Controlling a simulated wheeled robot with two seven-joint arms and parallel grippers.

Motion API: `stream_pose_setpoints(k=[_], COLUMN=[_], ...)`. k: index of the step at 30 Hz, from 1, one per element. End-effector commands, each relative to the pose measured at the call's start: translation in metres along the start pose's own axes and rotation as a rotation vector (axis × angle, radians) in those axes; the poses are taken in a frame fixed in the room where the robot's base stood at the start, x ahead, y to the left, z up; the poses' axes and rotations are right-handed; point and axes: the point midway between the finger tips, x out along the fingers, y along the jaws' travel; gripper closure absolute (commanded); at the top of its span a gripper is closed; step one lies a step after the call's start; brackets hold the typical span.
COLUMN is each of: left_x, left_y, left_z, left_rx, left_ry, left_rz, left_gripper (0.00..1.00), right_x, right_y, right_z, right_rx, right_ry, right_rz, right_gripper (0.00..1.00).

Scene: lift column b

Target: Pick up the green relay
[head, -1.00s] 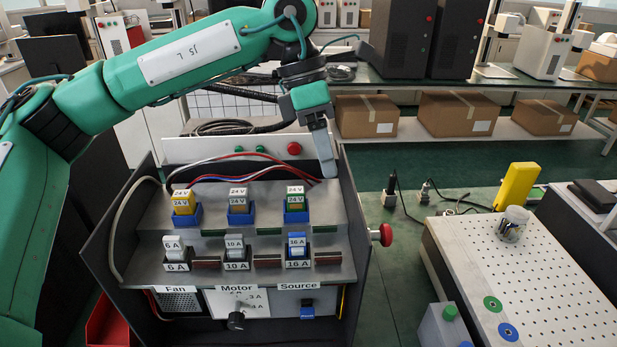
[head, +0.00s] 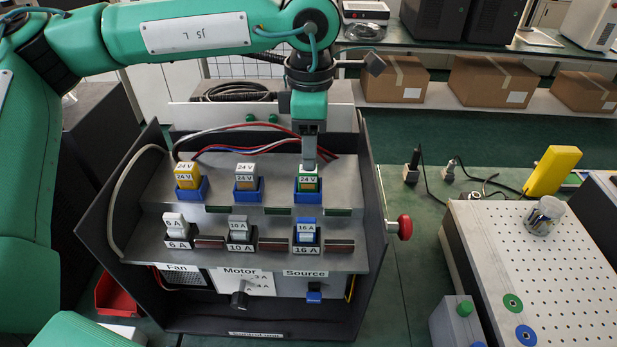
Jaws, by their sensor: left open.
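The green relay (head: 308,184), labelled 24 V, sits upright in a blue socket at the right end of the upper row on the grey stepped panel (head: 200,222). My left gripper (head: 309,163) points straight down at the top of this relay, with its fingers at or just above it. It is open. Whether the fingers touch the relay or straddle it, I cannot tell. A yellow relay (head: 185,177) and a grey-tan relay (head: 246,178) stand in blue sockets to the left. My right gripper is not in view.
Below are fuses labelled 6 A (head: 175,225), 10 A (head: 238,227) and 16 A (head: 306,231). Red, white and blue wires (head: 250,148) run behind the relays. A red button (head: 404,227) sticks out at the right. A perforated table (head: 530,260) stands further right.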

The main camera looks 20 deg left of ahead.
Motion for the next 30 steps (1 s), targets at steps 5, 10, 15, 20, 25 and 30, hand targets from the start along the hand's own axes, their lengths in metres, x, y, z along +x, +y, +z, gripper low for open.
stream_pose_setpoints(k=[5, 10, 15, 20, 25, 30], left_x=[0.018, 0.042, 0.051, 0.051, 0.051, 0.050], left_y=[0.000, 0.001, 0.001, 0.001, 0.001, 0.001], left_z=[-0.003, -0.003, -0.003, -0.003, -0.003, -0.003], left_rx=[0.000, 0.000, 0.000, 0.000, 0.000, 0.000], left_ry=[0.003, 0.002, 0.000, 0.000, 0.000, 0.000], left_rz=[-0.002, -0.002, 0.000, 0.000, 0.000, 0.000], left_gripper=[0.47, 0.47, 0.47, 0.49, 0.83, 0.96], right_x=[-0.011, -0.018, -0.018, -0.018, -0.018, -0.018], right_y=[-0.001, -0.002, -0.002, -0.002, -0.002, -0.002], right_z=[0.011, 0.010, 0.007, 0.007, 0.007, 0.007], right_rx=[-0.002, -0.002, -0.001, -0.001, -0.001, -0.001], right_ry=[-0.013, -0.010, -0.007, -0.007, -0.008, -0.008], right_rz=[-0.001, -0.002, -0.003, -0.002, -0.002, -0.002], right_gripper=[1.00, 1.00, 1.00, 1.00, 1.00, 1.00])
